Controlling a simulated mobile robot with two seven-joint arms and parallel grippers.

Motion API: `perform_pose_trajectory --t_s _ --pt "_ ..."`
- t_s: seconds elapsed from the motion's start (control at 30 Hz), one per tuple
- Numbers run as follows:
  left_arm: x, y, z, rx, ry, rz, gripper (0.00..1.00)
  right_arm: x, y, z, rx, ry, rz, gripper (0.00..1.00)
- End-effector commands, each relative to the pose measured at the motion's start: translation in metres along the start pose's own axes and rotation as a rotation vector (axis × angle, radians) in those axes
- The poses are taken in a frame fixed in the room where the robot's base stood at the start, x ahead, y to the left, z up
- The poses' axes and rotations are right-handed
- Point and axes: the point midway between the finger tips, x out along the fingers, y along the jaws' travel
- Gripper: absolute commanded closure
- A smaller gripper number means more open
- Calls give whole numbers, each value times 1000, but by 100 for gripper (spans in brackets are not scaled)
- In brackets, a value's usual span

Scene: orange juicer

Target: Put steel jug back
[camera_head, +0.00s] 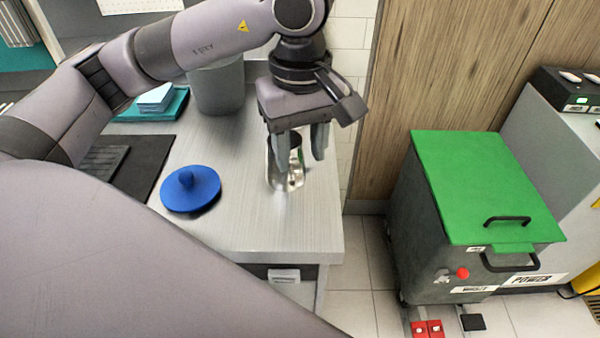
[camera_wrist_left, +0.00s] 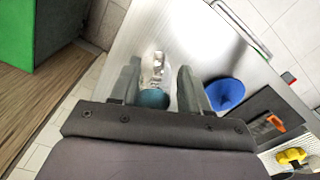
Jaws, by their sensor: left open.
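The steel jug (camera_head: 293,183) stands upright on the light grey counter (camera_head: 245,225), near its right edge. It is shiny, and its upper part is partly hidden by my left gripper. My left gripper (camera_head: 299,156) points down over the jug with open fingers, one on each side of its top. In the left wrist view the jug (camera_wrist_left: 157,68) shows between the two spread fingers of the left gripper (camera_wrist_left: 160,75); I cannot tell whether they touch it. My right gripper is in neither view.
A blue round lid with a knob (camera_head: 190,188) lies left of the jug. A grey bin (camera_head: 217,88) stands behind, beside a teal tray (camera_head: 178,105). A dark mat (camera_head: 150,160) lies at left. A green-topped grey cabinet (camera_head: 480,180) stands on the floor at right.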

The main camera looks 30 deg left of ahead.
Motion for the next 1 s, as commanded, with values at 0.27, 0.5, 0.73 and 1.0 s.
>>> perform_pose_trajectory --t_s 0.27,0.5,0.73,1.0 --pt "-31 0 0 0 1 0 54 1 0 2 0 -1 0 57" --pt "-33 0 0 0 0 0 54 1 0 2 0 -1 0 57" --pt "-32 0 0 0 0 -1 54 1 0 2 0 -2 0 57" --pt "-32 0 0 0 0 -1 54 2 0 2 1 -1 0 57"
